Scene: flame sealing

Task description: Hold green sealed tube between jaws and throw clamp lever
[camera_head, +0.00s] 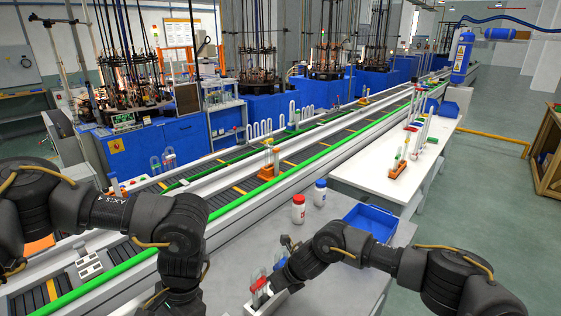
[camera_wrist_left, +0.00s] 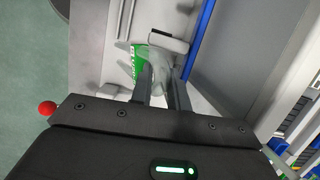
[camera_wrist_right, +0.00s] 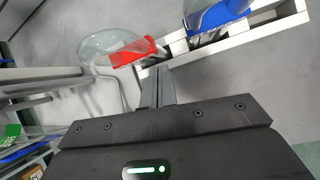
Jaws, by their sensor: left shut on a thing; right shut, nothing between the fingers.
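In the left wrist view my left gripper (camera_wrist_left: 162,78) is shut on a clear glass tube with a green part (camera_wrist_left: 139,62). A pale clamp-like block (camera_wrist_left: 168,41) lies just beyond the fingertips. I cannot tell whether the tube is between clamp jaws. A red ball knob (camera_wrist_left: 47,108), perhaps the lever's, shows at the left. My right gripper (camera_wrist_right: 157,80) is shut and empty, close to a white rack (camera_wrist_right: 180,58). In the head view my left gripper is hidden behind its arm.
The rack has a red-marked glass tube (camera_wrist_right: 132,53) and a blue-marked tube (camera_wrist_right: 215,17). In the head view, a red-capped bottle (camera_head: 298,209), a blue-capped bottle (camera_head: 320,192) and a blue bin (camera_head: 371,221) stand on the grey bench. A green-edged conveyor (camera_head: 285,177) runs behind.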

